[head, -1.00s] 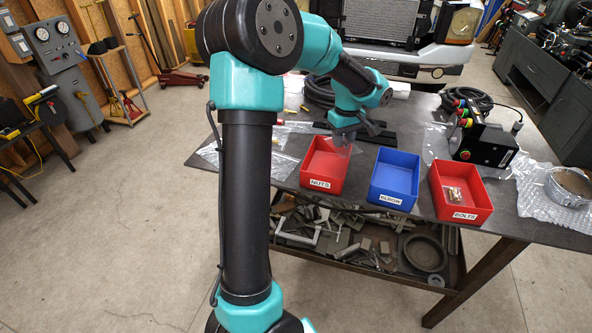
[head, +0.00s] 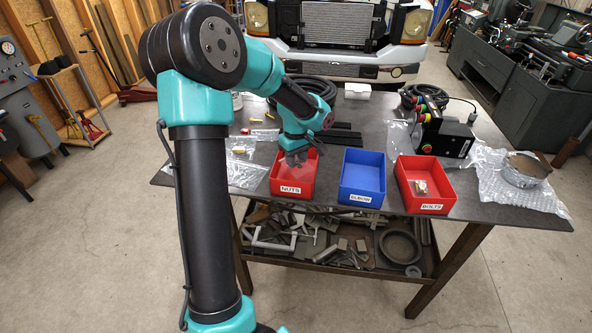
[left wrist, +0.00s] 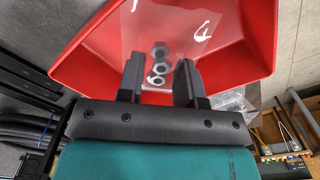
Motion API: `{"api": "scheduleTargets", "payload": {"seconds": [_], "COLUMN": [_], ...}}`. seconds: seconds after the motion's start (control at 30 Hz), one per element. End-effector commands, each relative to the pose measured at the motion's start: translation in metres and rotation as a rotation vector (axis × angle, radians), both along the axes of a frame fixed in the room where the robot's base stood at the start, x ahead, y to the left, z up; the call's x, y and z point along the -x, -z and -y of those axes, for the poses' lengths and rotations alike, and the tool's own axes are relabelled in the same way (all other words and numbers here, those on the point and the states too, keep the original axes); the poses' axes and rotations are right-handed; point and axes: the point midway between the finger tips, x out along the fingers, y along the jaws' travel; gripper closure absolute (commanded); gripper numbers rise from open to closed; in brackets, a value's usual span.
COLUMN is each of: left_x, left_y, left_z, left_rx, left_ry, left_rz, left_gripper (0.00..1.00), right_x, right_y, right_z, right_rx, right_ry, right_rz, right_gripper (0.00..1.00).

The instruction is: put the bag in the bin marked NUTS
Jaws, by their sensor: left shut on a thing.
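The bag is clear plastic with several metal nuts (left wrist: 160,60) in it, seen in the left wrist view between my fingers. My left gripper (left wrist: 158,82) is shut on the bag. In the head view my left gripper (head: 297,156) is over the red bin marked NUTS (head: 291,190), at its opening. The red bin walls (left wrist: 262,35) surround the bag in the left wrist view. I cannot tell whether the bag touches the bin floor. My right gripper is not in view.
A blue bin marked ELBOW (head: 362,198) stands just right of the NUTS bin. A red bin marked BOLTS (head: 420,208) with a small bag inside is further right. A black control box (head: 445,135) and bubble wrap (head: 545,195) lie at the right.

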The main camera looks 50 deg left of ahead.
Motion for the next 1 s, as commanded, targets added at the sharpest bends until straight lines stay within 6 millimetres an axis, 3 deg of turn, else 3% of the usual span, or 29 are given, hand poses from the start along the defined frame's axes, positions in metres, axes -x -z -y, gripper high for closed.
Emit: {"api": "scheduleTargets", "payload": {"seconds": [0.43,0.73,1.0], "left_x": [0.0,0.0,0.0], "left_y": [0.01,0.043,0.044], "left_z": [0.0,0.0,0.0], "left_rx": [-0.001,-0.001,-0.001], "left_ry": [0.0,0.001,0.001], "left_rz": [0.0,0.0,0.001], "left_gripper": [0.91,0.91,0.91], "right_x": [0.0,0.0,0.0], "right_y": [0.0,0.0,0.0], "right_z": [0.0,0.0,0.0], "right_rx": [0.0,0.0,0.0], "right_ry": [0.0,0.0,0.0], "right_rz": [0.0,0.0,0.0], "right_gripper": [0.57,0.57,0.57]}}
